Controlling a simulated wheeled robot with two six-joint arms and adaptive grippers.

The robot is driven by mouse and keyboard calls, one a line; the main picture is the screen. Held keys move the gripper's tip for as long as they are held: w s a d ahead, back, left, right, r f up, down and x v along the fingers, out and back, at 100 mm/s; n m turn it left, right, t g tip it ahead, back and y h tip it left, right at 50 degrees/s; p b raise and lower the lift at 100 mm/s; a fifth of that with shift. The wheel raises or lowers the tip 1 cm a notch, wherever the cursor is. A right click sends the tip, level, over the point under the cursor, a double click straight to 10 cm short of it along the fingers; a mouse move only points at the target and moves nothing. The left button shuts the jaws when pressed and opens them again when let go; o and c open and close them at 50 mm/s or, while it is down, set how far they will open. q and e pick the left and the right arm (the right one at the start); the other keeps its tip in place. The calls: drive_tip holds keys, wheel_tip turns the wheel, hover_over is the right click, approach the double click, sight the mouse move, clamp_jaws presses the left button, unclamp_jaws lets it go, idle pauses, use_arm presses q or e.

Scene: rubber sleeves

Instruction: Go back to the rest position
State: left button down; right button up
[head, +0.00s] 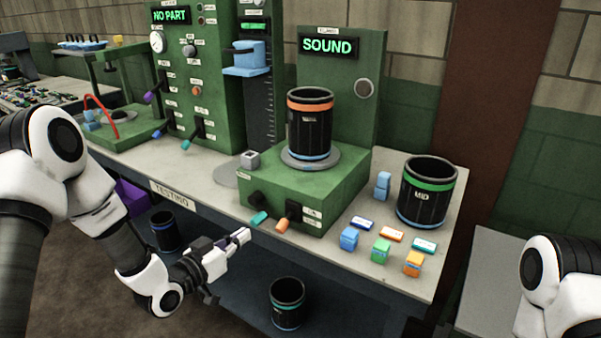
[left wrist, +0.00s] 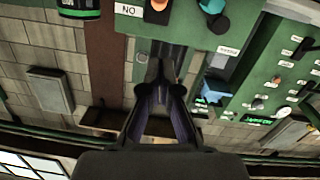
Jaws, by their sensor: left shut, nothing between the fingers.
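My left gripper (head: 243,237) is shut and empty. It is in front of the bench's front edge, close to the teal lever (head: 259,218) of the green test stand; whether it touches the lever cannot be told. In the left wrist view its dark fingers (left wrist: 158,68) meet at the tips with nothing between them. My right arm shows only at the right edge of the head view, and its gripper is out of frame.
The green stand (head: 300,190) reads SOUND and carries a black sleeve with an orange band (head: 310,125). A bin marked MID (head: 426,195) and several small coloured blocks sit on the bench (head: 345,262). Dark bins (head: 287,305) stand below.

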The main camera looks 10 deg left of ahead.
use_arm(q)
drive_tip(key=s+d+f+g+y, duration=0.1)
drive_tip(key=s+d+f+g, duration=0.25)
drive_tip(key=s+f, duration=0.55)
drive_tip(key=s+d+f+g+y, duration=0.15)
drive_tip(key=s+f+g, duration=0.35)
drive_tip(key=f, duration=0.9)
drive_tip(key=s+a+f+n+g+y, duration=0.1)
drive_tip(key=s+a+f+g+y, duration=0.1)
drive_tip(key=s, duration=0.8)
drive_tip(key=s+a+f+n+g+y, duration=0.2)
drive_tip(key=s+g, duration=0.3)
drive_tip(key=s, duration=0.5)
drive_tip(key=shift+a+f, duration=0.15)
drive_tip(key=shift+f, duration=0.75)
